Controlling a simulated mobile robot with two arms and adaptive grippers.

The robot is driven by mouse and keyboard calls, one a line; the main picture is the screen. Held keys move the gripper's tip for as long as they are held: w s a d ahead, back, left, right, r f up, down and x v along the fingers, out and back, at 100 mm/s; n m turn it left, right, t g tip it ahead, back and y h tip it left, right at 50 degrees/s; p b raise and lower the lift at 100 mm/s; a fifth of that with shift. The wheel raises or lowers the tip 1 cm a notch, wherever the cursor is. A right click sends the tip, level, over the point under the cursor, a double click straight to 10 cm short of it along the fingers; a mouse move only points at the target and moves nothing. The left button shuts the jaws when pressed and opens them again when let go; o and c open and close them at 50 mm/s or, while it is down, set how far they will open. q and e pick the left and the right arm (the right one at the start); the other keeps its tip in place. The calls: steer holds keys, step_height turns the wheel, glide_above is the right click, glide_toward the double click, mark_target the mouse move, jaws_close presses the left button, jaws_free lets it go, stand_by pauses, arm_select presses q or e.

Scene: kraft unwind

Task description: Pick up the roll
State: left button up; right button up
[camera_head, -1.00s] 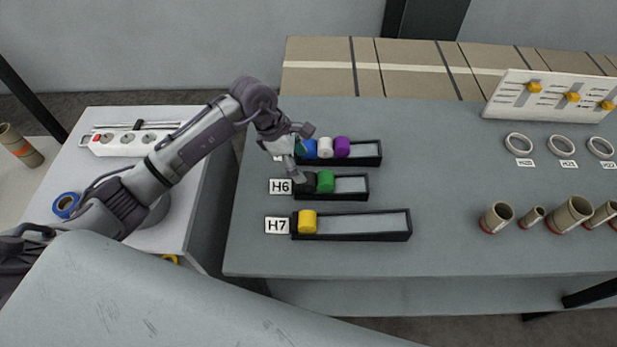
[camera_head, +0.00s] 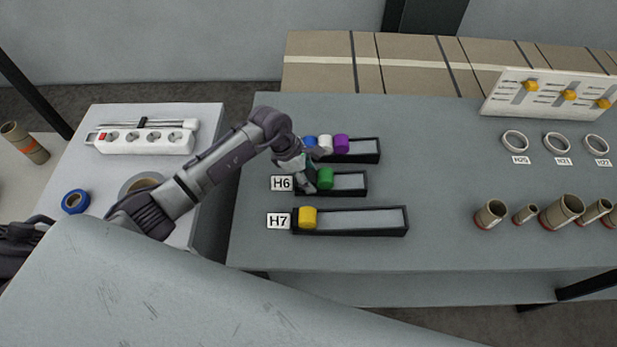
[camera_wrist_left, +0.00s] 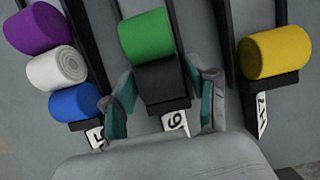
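My left gripper (camera_wrist_left: 162,103) is open, with one teal-padded finger on each side of the H6 tray's label end. Between and just beyond the fingertips is a dark block, apparently a black roll (camera_wrist_left: 164,78), with gaps to both fingers. A green roll (camera_wrist_left: 146,36) lies directly behind it in the same tray; it also shows in the head view (camera_head: 325,178). In the head view my left gripper (camera_head: 309,178) hides the near end of the H6 tray (camera_head: 349,194). My right gripper is not in view.
Blue (camera_wrist_left: 74,102), white (camera_wrist_left: 57,68) and purple (camera_wrist_left: 39,28) rolls lie in the tray on one side. A yellow roll (camera_head: 308,217) lies in the H7 tray (camera_head: 360,234) on the other. Cardboard tubes (camera_head: 562,210) stand at the right; the table middle is clear.

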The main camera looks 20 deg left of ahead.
arm_select(q)
steer(key=c, duration=0.5)
steer(key=shift+c, duration=1.1)
steer(key=shift+r, duration=0.1)
